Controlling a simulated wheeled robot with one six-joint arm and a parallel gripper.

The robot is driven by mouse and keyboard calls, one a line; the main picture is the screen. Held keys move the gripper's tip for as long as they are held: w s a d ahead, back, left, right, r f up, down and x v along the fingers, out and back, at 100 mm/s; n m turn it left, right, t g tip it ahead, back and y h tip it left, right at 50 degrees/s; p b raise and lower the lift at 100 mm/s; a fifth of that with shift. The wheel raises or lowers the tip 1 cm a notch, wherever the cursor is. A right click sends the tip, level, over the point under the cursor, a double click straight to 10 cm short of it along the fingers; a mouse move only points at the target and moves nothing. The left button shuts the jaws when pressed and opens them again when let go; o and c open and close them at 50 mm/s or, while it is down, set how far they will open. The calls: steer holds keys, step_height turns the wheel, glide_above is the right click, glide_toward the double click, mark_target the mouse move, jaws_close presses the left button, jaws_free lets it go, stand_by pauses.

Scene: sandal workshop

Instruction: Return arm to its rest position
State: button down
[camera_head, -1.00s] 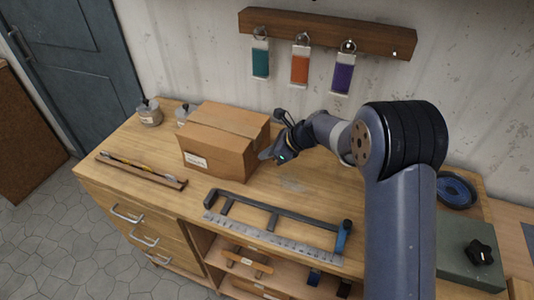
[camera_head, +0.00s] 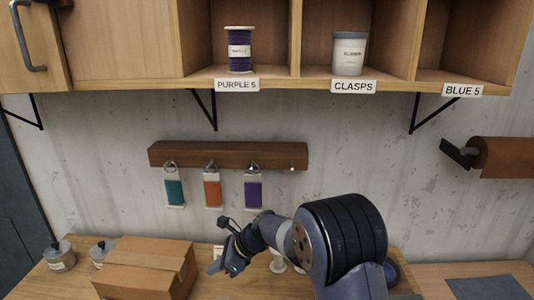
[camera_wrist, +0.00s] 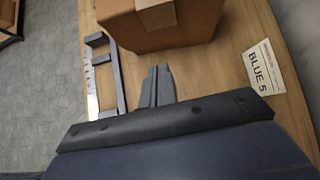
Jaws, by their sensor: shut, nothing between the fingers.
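My gripper (camera_head: 217,266) is at the lower middle of the head view, above the workbench and just right of a closed cardboard box (camera_head: 146,283). My arm is bent over the bench. In the wrist view the two fingers (camera_wrist: 157,86) are together and empty, with the bench top (camera_wrist: 215,82) below. The box also shows there at the top.
A rail (camera_head: 228,155) with hanging colour tags is on the wall. Above it are shelves with a purple spool (camera_head: 239,62) and a clasps jar (camera_head: 349,57). A paper roll (camera_head: 505,157) is at right. A BLUE 5 label (camera_wrist: 263,68) lies on the bench.

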mark_target(186, 290)
steer(key=b+x, duration=0.5)
steer(key=x, duration=0.5)
steer(key=shift+f, duration=0.3)
steer(key=d, duration=0.3)
steer(key=d+b, duration=0.1)
steer(key=d, duration=0.1)
steer(key=shift+w+r, duration=0.1)
steer(key=shift+r, duration=0.2)
steer(key=shift+d, duration=0.6)
